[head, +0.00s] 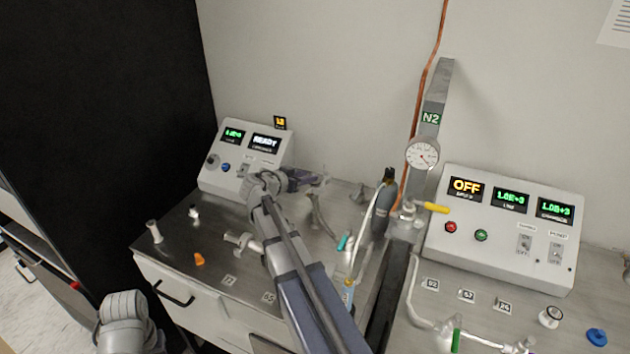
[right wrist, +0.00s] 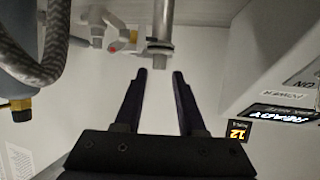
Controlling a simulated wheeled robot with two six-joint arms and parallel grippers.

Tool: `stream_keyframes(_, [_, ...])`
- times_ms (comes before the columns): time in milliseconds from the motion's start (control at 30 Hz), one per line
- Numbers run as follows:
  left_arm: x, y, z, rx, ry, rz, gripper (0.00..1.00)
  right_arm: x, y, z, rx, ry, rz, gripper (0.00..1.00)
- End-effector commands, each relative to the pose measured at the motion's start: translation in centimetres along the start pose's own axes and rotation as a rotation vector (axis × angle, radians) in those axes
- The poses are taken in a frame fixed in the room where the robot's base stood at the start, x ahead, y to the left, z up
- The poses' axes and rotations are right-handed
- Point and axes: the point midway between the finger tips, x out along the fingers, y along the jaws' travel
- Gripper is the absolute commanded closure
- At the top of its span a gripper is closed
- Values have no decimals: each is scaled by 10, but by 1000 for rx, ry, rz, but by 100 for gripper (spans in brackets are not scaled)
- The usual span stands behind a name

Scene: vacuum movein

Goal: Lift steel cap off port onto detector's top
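The detector (head: 246,160) is the pale box at the back left with a READY display; its side also shows upside down in the right wrist view (right wrist: 275,85). My right gripper (head: 314,178) is beside its right side, above the steel bench. In the right wrist view the two dark fingers (right wrist: 160,73) are apart with nothing between them. A metal tube with a flanged steel end (right wrist: 159,46), perhaps the capped port, lies just beyond the fingertips, roughly in line with the gap. I cannot tell cap from flange. My left gripper is out of view; part of my left arm shows at bottom left.
A small numbered display (head: 280,122) stands on the detector's top. Several loose fittings and an orange piece (head: 199,259) lie on the left bench. A dark hose-topped cylinder (head: 384,207), a gauge post (head: 423,154) and a second control box (head: 503,230) stand to the right.

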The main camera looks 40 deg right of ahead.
Motion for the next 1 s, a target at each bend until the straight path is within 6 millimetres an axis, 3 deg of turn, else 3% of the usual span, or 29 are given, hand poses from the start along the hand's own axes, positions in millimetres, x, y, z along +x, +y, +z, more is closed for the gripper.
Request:
stream_keyframes(167, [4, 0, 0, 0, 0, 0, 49, 9, 0, 1, 1, 0, 1, 61])
stream_keyframes(467, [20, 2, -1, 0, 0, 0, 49, 49, 0, 1, 1, -1, 1, 61])
stream_keyframes(700, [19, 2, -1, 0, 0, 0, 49, 51, 1, 0, 0, 0, -1, 61])
stream_keyframes(1000, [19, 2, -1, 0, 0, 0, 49, 51, 1, 0, 0, 0, -1, 93])
